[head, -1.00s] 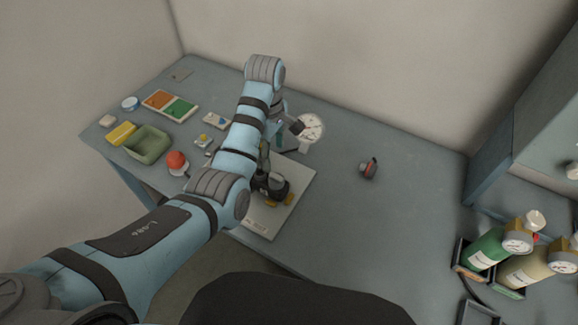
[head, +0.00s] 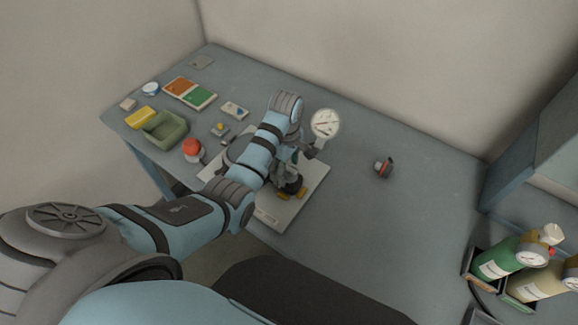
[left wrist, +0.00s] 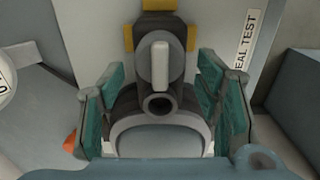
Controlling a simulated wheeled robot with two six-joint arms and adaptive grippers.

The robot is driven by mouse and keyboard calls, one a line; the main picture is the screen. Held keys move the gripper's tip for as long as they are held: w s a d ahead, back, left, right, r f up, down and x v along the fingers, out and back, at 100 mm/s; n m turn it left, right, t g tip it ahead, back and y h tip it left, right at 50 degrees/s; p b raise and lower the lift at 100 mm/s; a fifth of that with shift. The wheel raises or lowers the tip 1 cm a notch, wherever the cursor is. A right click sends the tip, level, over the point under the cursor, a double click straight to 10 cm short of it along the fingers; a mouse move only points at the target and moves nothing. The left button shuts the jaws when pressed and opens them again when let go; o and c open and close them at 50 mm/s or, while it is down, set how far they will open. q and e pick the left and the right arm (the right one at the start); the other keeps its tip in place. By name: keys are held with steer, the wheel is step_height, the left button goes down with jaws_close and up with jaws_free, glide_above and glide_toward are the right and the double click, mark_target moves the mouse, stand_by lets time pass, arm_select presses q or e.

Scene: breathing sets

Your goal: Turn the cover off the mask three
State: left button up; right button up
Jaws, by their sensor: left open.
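The mask (head: 294,186) is a dark facepiece on a white board (head: 297,210), partly hidden by my left arm in the head view. In the left wrist view the mask (left wrist: 130,103) shows a grey lens, a small round dark port and a grey round disc with a pale upright bar (left wrist: 160,62), which looks like the cover. My left gripper (left wrist: 160,92) is open, its teal-padded fingers on either side of the mask. I cannot tell whether they touch it. My right gripper is not in view.
A round gauge (head: 326,123) stands just behind the board. A small dark and red part (head: 384,167) lies to the right. A red-topped item (head: 193,149) and a green tray (head: 165,131) are at left. The table's right middle is clear.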

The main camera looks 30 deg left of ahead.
arm_select(q)
steer(key=c, duration=1.1)
steer(key=n, duration=0.4)
steer(key=shift+c, duration=0.2)
steer(key=shift+s+r+n, duration=0.1)
steer(key=shift+n, duration=0.3)
